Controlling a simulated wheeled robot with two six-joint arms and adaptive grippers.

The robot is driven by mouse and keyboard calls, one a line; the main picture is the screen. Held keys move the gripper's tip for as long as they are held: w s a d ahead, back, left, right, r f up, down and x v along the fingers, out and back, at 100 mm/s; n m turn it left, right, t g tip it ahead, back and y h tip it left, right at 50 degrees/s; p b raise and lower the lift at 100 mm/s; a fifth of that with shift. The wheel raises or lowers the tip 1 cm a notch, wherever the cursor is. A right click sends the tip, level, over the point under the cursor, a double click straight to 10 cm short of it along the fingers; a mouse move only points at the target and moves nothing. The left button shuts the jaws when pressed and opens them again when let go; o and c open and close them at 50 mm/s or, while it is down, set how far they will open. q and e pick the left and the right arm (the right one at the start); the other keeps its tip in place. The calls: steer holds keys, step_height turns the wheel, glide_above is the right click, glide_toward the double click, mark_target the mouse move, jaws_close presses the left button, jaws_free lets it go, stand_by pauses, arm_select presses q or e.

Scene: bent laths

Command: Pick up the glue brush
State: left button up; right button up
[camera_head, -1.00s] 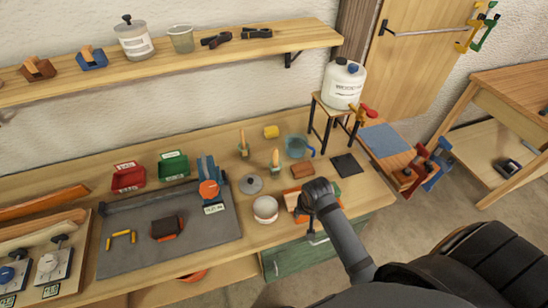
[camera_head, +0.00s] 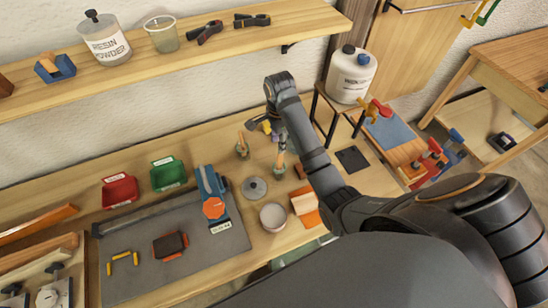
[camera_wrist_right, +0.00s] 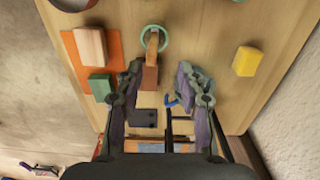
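Two wooden-handled tools stand upright in small green holders on the bench, a left one (camera_head: 242,147) and a right one (camera_head: 280,157) just below my right gripper. I cannot tell for sure which is the glue brush. In the right wrist view a green ring (camera_wrist_right: 164,38) with a brown wooden piece (camera_wrist_right: 151,72) lies beyond the fingertips. My right gripper (camera_head: 268,125) is above the back of the bench; in its wrist view the fingers (camera_wrist_right: 158,75) are apart with nothing gripped. My left gripper is not in view.
A grey-lidded pot (camera_head: 254,188), a white tub (camera_head: 273,216) and an orange mat (camera_head: 311,218) are nearby. A yellow block (camera_wrist_right: 246,61) lies beside the right gripper. A white canister (camera_head: 350,75) stands on a stand at right. A shelf (camera_head: 220,48) runs above.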

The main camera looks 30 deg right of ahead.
mark_target(280, 160)
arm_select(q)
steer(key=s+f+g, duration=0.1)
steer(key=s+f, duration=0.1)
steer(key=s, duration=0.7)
arm_select(e)
steer(key=f, duration=0.1)
steer(key=s+f, duration=0.1)
steer(key=f, duration=0.2)
steer(key=shift+s+f+b, duration=0.25)
steer(key=shift+b, duration=0.1)
steer(key=shift+w+f, duration=0.15)
steer(key=shift+f, duration=0.1)
step_height(280, 160, down, 2)
steer(key=shift+f+p, duration=0.1)
steer(key=shift+p, duration=1.05)
step_height(280, 160, down, 2)
steer(key=shift+f, duration=0.25)
steer(key=c, duration=0.6)
steer(key=shift+c, duration=1)
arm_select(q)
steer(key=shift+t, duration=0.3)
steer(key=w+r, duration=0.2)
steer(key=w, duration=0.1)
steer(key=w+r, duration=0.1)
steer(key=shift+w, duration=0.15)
arm_select(e)
jaws_close()
